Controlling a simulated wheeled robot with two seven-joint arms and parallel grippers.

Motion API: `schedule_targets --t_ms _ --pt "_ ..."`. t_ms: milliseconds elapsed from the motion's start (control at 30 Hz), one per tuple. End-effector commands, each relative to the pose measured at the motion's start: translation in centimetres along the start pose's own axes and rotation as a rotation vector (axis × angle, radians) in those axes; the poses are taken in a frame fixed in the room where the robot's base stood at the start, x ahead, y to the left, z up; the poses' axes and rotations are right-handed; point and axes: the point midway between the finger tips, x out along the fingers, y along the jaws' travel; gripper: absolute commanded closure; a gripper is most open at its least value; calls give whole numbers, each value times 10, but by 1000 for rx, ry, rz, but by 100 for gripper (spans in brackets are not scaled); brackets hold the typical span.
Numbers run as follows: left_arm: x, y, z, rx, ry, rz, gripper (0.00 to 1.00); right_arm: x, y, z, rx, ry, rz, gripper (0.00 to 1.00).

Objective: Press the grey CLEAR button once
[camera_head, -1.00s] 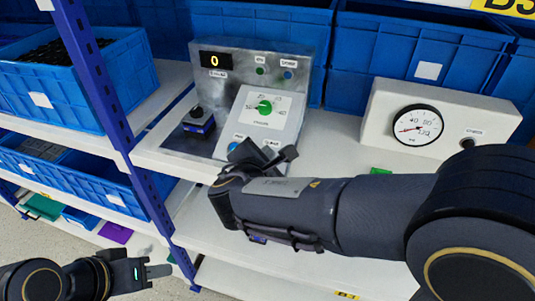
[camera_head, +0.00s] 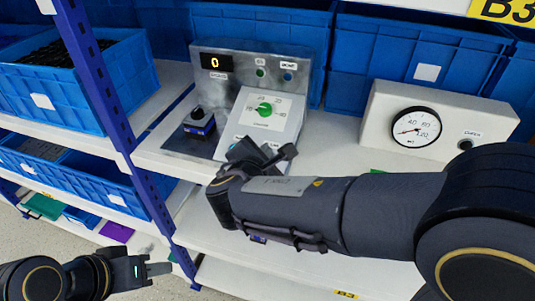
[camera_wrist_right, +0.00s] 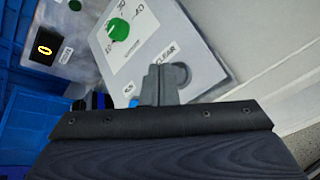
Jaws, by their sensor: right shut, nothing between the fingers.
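The control box (camera_head: 302,108) has a sloped panel (camera_head: 286,112) with a green rotary knob (camera_head: 264,109). The right wrist view shows the knob (camera_wrist_right: 118,29) and a CLEAR label above a dark grey round button (camera_wrist_right: 182,75). My right gripper (camera_wrist_right: 158,84) is shut and empty over the panel's lower part. Its fingers partly cover the grey button; I cannot tell whether they touch it. In the head view, my right gripper (camera_head: 265,154) hides the panel's lower edge. My left gripper (camera_head: 153,269) is low at the left, away from the box; its jaw opening is unclear.
The display (camera_head: 215,62) reads 0. A dark joystick-like control (camera_head: 198,121) stands left of the panel. A white gauge box (camera_head: 460,113) is at the right. Blue bins (camera_head: 410,60) stand behind, and a blue post (camera_head: 105,90) rises at the left.

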Motion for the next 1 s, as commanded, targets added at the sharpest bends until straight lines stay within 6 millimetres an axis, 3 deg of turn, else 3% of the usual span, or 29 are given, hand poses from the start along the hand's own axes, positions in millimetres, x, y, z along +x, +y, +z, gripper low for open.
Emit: schedule_targets --t_ms 500,1000 --pt "-29 13 -15 0 0 0 64 -33 25 25 0 1 2 100" --pt "-28 13 -14 0 0 0 64 -34 25 25 0 0 0 100"
